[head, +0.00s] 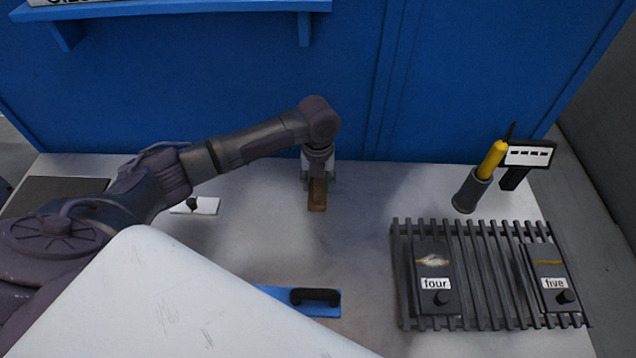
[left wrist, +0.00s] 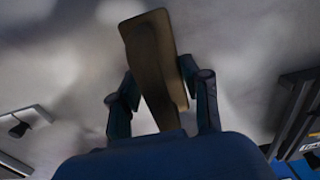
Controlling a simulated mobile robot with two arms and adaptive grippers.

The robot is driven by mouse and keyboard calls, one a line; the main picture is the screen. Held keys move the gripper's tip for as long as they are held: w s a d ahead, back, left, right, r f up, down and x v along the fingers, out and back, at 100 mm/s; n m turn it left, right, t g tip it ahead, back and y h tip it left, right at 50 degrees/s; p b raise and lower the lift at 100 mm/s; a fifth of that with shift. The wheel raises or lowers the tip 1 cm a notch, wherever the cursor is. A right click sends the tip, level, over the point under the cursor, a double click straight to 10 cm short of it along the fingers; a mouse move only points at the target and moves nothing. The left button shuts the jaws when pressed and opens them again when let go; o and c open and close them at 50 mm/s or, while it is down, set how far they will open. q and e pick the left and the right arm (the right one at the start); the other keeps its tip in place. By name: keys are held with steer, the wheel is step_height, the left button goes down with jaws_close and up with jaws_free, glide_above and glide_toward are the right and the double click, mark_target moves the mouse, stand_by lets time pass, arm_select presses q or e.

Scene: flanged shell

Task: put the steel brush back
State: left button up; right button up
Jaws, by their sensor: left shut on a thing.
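My left gripper (head: 318,174) is shut on a brown, wooden-looking piece, which I take to be the steel brush (head: 317,196). It is at the back middle of the table, pointing down. In the left wrist view the brush (left wrist: 152,45) shows as a flat brown block with a narrower part running between the fingers. Its bristles cannot be made out. I cannot tell whether it touches the table. My right gripper is not in view.
A grey slatted rack (head: 481,290) at right carries plates labelled "four" (head: 434,262) and "five" (head: 549,265). Behind it stand a dark cup (head: 469,193) with a yellow-handled tool (head: 492,160) and a small sign (head: 529,154). A blue float (head: 275,297) lies in front. The table's middle is clear.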

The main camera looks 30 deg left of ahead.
arm_select(q)
steer(key=shift+f, duration=0.8)
steer(key=shift+f, duration=0.2)
steer(key=o, duration=1.1)
step_height(320, 180, up, 12)
steer(key=shift+r+b, duration=0.2)
steer(key=shift+b, duration=0.5)
